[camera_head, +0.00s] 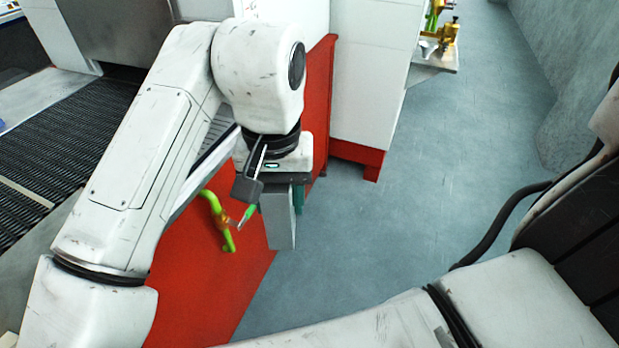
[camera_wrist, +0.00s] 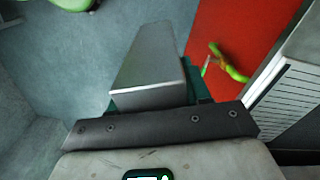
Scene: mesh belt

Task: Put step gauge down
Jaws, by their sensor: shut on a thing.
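The step gauge, a plain grey metal block (camera_head: 279,219), hangs below my gripper (camera_head: 282,192) in the head view. In the wrist view the same block (camera_wrist: 150,62) sticks out from between my teal fingers (camera_wrist: 158,98). My gripper is shut on it. The block is in the air, beside the red panel, with blue-grey floor behind it in the picture. The fingers and dark palm hide its held end.
A dark mesh belt (camera_head: 62,150) lies at the left, partly behind my arm. A red panel (camera_head: 205,285) carries a green and orange handle (camera_head: 219,216) near my gripper. A white cabinet (camera_head: 370,75) stands behind. Open floor (camera_head: 440,190) lies to the right.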

